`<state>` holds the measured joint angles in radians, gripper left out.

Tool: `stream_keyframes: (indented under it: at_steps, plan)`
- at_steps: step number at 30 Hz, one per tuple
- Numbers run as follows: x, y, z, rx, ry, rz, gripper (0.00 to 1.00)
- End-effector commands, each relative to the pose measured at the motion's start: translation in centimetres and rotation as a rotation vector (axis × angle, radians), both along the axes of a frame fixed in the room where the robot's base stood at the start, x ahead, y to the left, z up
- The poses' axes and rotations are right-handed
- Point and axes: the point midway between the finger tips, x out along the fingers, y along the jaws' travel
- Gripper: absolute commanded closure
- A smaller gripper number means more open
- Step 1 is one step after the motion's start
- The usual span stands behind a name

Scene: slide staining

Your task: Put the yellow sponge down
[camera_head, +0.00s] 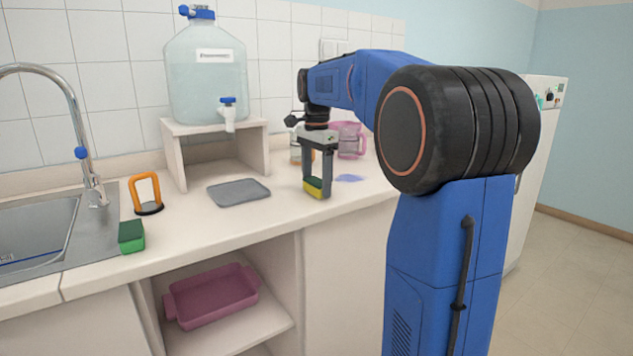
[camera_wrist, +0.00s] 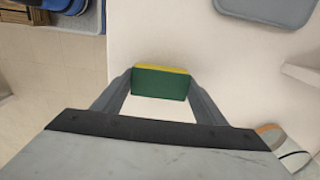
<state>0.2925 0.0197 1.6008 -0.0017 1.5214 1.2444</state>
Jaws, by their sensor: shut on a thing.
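The yellow sponge (camera_head: 313,188) has a yellow layer and a dark green layer. It is between the fingers of my gripper (camera_head: 318,186), close to the white countertop (camera_head: 270,220). I cannot tell whether it touches the counter. In the wrist view the sponge (camera_wrist: 160,83) shows mostly its green face with a yellow strip at the far edge. My gripper (camera_wrist: 160,88) is shut on it, one finger at each end. A blue-violet smear (camera_head: 349,178) is on the counter just right of the sponge.
A grey mat (camera_head: 238,192) lies left of my gripper. A water jug (camera_head: 207,75) stands on a white stand (camera_head: 175,155). Pink (camera_head: 351,141) and clear containers stand behind my gripper. A green sponge (camera_head: 131,237) and an orange-handled tool (camera_head: 146,192) are near the sink (camera_head: 35,235).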

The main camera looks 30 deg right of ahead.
Motion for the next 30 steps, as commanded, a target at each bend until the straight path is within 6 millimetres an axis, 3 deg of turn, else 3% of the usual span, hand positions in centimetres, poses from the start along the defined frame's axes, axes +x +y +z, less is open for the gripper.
stream_keyframes:
  at_steps: [10, 11, 13, 23, 30]
  plan:
    - [0.0, 0.0, -0.3, 0.000, -0.001, 0.000, 0.59]
    - [0.0, 0.0, -0.3, 0.000, -0.001, 0.000, 0.32]
    - [0.0, 0.0, -0.3, 0.000, -0.001, 0.000, 0.16]
    - [0.0, 0.0, -0.1, 0.000, -0.001, 0.000, 0.16]
    - [0.1, 0.0, 2.5, -0.001, -0.004, 0.000, 0.16]
